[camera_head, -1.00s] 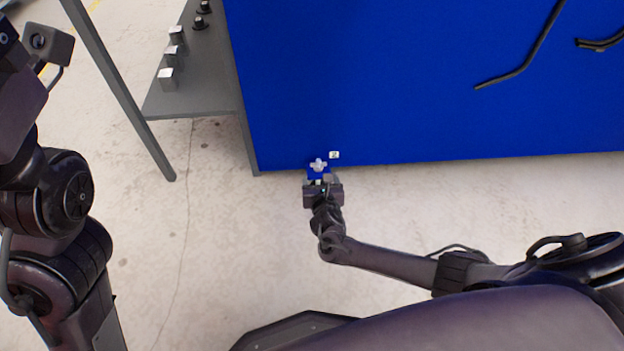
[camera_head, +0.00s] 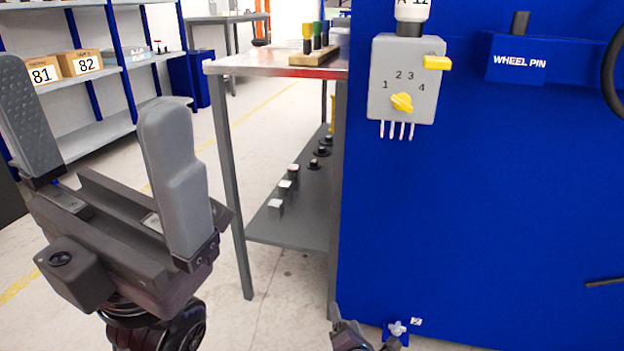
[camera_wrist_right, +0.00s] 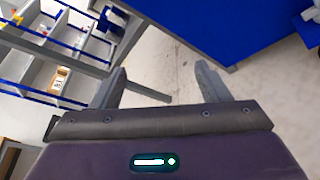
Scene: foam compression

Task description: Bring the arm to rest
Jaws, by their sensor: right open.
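My right gripper (camera_head: 362,336) is at the bottom edge of the head view, mostly cut off, below and left of a small pale star-shaped knob (camera_head: 397,329) low on the blue panel (camera_head: 480,220). The right wrist view shows this gripper (camera_wrist_right: 162,72) with its two grey fingers wide apart and nothing between them. My left gripper (camera_head: 105,150) stands large at the left of the head view, its two grey fingers pointing up, apart and empty. Most of the right arm is out of the head view.
A grey switch box (camera_head: 405,80) with a yellow knob is on the panel. A metal table (camera_head: 270,64) with a lower shelf (camera_head: 290,228) holding small blocks stands left of the panel. Blue-framed shelves (camera_head: 100,135) with boxes are farther back. Floor lies open between.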

